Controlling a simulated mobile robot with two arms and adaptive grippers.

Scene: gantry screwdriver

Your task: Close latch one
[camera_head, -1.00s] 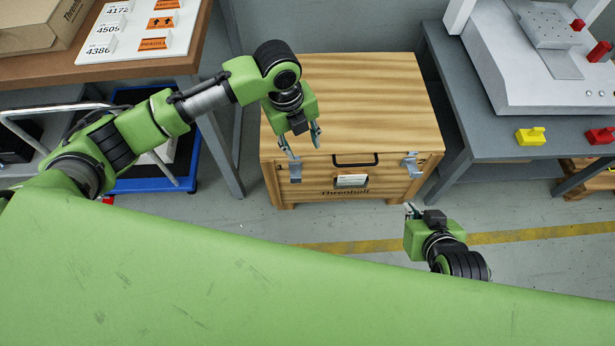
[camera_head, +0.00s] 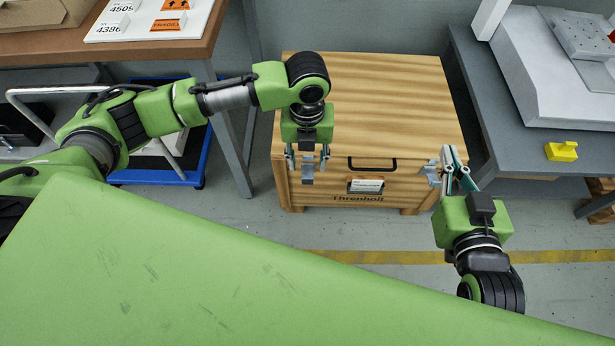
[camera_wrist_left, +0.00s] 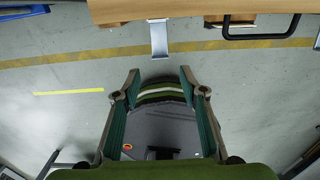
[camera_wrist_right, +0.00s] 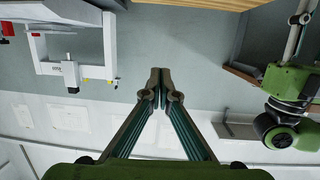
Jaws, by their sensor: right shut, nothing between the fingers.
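The wooden crate (camera_head: 385,105) stands on the floor with a metal latch near each end of its front. The left latch (camera_head: 308,176) is between or just behind the fingers of my left gripper (camera_head: 307,160), partly hidden. In the left wrist view this latch (camera_wrist_left: 159,40) sticks out from the crate edge, ahead of the open, empty fingers (camera_wrist_left: 158,80). My right gripper (camera_head: 453,162) is shut and empty beside the right latch (camera_head: 431,173); I cannot tell whether they touch. Its fingertips (camera_wrist_right: 155,78) meet in the right wrist view. Which latch is number one is not marked.
A black handle (camera_head: 372,164) and a label (camera_head: 366,186) are on the crate front between the latches. A wooden-topped table (camera_head: 120,45) stands left, a grey table (camera_head: 525,150) with a yellow block (camera_head: 562,151) right. The floor before the crate is clear.

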